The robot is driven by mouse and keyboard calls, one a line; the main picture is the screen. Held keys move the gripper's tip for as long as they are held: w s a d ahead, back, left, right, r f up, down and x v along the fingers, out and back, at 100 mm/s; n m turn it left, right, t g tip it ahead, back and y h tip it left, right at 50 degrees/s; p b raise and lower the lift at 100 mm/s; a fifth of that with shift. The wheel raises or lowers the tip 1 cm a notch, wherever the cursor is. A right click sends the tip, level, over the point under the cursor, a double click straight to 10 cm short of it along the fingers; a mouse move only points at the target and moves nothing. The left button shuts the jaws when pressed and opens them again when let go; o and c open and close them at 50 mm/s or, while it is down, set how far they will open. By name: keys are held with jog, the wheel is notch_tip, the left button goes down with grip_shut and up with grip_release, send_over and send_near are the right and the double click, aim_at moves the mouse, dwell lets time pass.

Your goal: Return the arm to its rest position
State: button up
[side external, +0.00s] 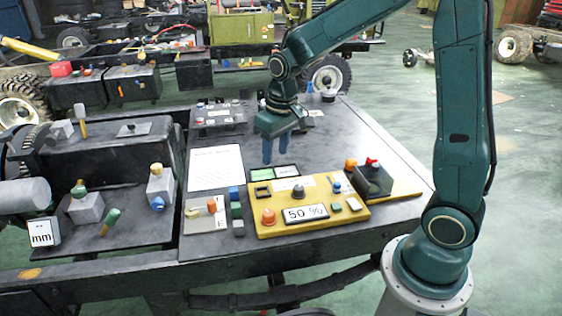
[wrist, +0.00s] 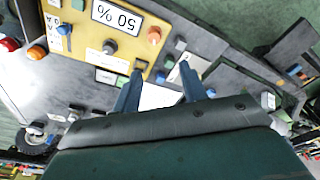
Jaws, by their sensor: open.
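My gripper (side external: 276,150) hangs from the teal arm over the dark work table (side external: 345,130), with its blue fingers pointing down. In the wrist view its two fingers (wrist: 158,92) stand apart with nothing between them, so it is open and empty. It is behind the yellow control panel (side external: 335,218) and to the right of a white sheet (side external: 215,167). I cannot tell whether the fingertips touch the table. The panel carries a "50 %" display (side external: 305,213), knobs and buttons, and it also shows in the wrist view (wrist: 90,42).
A black box (side external: 372,181) with a red knob stands at the panel's right end. A small plate with knobs (side external: 206,215) lies left of the panel. A switch board (side external: 218,120) is behind the sheet. Vehicle chassis parts fill the left; the floor (side external: 520,190) at right is mostly clear.

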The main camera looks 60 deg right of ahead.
jog(key=s+a+r+t, duration=0.1)
jog(key=s+r, duration=0.2)
jog(key=s, duration=0.3)
jog(key=s+a+r+n+t, duration=0.1)
jog(key=s+a+r, duration=0.1)
jog(key=s+r, duration=0.2)
jog(key=s+a+r+t, duration=0.2)
jog(key=s+r, duration=0.1)
jog(key=s, duration=0.7)
jog(key=shift+s+r, duration=0.15)
jog(key=shift+r, duration=0.2)
